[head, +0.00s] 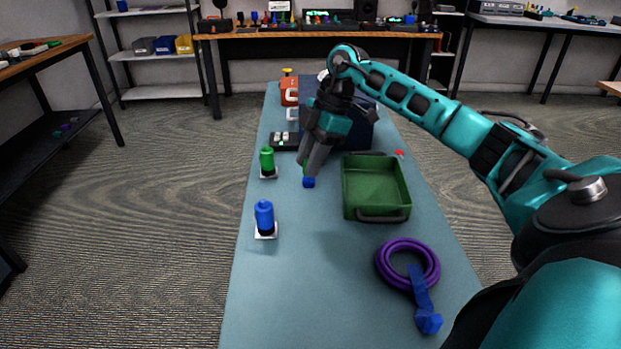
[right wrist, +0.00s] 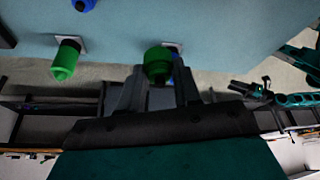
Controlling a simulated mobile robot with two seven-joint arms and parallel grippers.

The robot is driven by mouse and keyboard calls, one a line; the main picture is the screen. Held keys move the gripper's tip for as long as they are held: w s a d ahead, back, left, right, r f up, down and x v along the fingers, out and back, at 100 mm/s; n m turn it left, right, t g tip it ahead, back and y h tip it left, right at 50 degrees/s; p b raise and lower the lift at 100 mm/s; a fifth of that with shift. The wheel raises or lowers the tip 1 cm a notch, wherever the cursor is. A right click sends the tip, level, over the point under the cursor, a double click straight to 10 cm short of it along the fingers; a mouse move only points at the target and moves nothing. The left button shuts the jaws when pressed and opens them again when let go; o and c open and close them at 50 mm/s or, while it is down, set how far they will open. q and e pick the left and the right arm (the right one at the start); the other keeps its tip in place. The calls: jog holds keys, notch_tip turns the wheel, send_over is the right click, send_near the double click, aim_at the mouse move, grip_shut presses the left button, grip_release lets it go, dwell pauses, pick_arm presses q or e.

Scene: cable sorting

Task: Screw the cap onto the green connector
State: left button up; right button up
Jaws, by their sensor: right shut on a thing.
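The green connector (head: 267,163) stands upright on a small white base near the table's left edge. It also shows at the left of the right wrist view (right wrist: 66,60). My right gripper (head: 306,168) is shut on a green cap (right wrist: 158,62), held to the right of the green connector and apart from it. In the head view the fingers hide most of this cap. My left gripper is not in view.
A blue connector (head: 264,217) stands nearer on a white base. A small blue piece (head: 308,182) shows just below my right fingertips. A green tray (head: 376,215), a purple coiled cable (head: 389,264) and a dark blue box (head: 357,133) take up the right and back.

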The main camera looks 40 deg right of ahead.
aim_at(306, 161)
notch_tip(306, 161, up, 9)
jog(key=shift+p, duration=0.9)
jog(key=shift+w+a+n, duration=0.15)
jog(key=shift+a+n, duration=0.3)
jog(key=shift+n, duration=0.05)
jog(key=w+a+r+n+g+h, duration=0.1)
jog(key=a+r+n+g+h, duration=0.15)
jog(key=a+n, duration=0.75)
jog(key=w+a+r+n+g+h, duration=0.1)
jog(key=a+n+g+h, duration=0.15)
jog(key=a+n, duration=0.7)
jog(key=s+a+n+t, duration=0.3)
jog(key=a+n, duration=0.3)
jog(key=n, duration=1.1)
jog(key=s+a+n+t, duration=0.4)
jog(key=a+n+t, duration=0.1)
jog(key=n, duration=1.1)
jog(key=shift+s+a+f+n+h, duration=0.3)
jog(key=shift+a+n+h, duration=0.1)
jog(key=shift+a, duration=0.4)
